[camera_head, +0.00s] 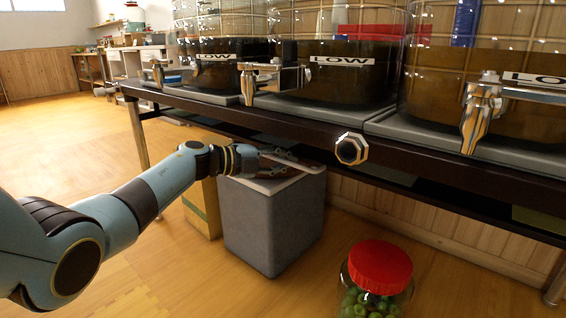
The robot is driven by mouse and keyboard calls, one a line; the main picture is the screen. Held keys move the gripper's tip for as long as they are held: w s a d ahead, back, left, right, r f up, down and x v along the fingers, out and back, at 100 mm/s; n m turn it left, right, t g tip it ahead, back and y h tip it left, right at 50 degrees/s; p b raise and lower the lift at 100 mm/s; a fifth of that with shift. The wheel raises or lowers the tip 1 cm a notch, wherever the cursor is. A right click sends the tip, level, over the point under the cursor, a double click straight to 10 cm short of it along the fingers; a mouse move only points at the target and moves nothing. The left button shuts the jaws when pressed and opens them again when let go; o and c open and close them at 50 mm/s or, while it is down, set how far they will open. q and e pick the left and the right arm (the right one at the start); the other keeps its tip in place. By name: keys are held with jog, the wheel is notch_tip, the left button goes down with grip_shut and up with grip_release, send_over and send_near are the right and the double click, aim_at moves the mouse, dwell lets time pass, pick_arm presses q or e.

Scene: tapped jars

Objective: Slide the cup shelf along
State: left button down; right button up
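A long dark shelf (455,207) runs under the jar bench, below its front rail; I cannot tell for certain that it is the cup shelf. No cups are clear on it. A silver faceted knob (351,149) sticks out at the bench's front rail (420,149). My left gripper (285,163) reaches in from the left, just under the rail and above a grey bin, to the left of the knob and apart from it. Its dark fingers blur into the shadow and pale strips there, so its opening and any hold are unclear. My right gripper is out of view.
Large tapped jars (335,72) with dark liquid and LOW labels stand on the bench. The grey bin (268,225) and a yellow box (201,208) stand below. A red-lidded jar (378,275) of green fruit is at the front right. Floor at left is open.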

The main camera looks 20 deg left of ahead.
pick_arm(q)
jog(key=c, duration=1.5)
grip_release()
jog(key=shift+a, duration=0.2)
jog(key=shift+o, duration=0.6)
jog(key=shift+s, duration=0.1)
jog(key=v, duration=1.1)
jog(key=shift+s+a, duration=0.25)
jog(key=shift+a, duration=0.1)
